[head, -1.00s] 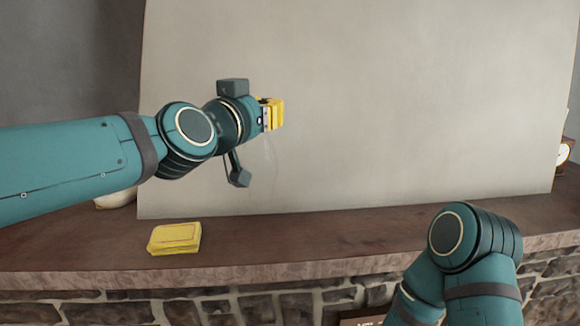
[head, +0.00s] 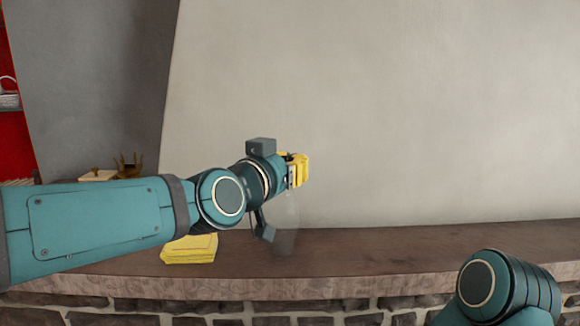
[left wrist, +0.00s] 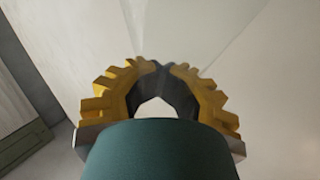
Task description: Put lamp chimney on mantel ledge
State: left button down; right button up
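The lamp chimney (head: 286,235) is a faint, clear glass shape that hangs below my left gripper (head: 298,170) in the head view. My left gripper has yellow fingers and appears shut on it. In the left wrist view the gripper's dark fingertips (left wrist: 163,70) come together, with faint glass edges of the chimney (left wrist: 190,35) spreading beyond them. The mantel ledge (head: 400,255) is a long brown shelf across the head view. The chimney's lower end overlaps the ledge in the picture; I cannot tell whether it touches. My right gripper is out of view.
A folded yellow stack (head: 190,250) lies on the ledge, partly behind my left arm. A pale box (head: 97,175) and a brown stand (head: 128,165) are farther back left. A pale wall (head: 400,100) rises behind. The ledge is clear right of the chimney.

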pick_arm(q)
jog(key=c, duration=1.7)
grip_release()
jog(key=shift+f, duration=0.25)
jog(key=o, duration=0.7)
jog(key=shift+r, duration=0.1)
jog(key=shift+r, duration=0.15)
jog(key=v, duration=1.2)
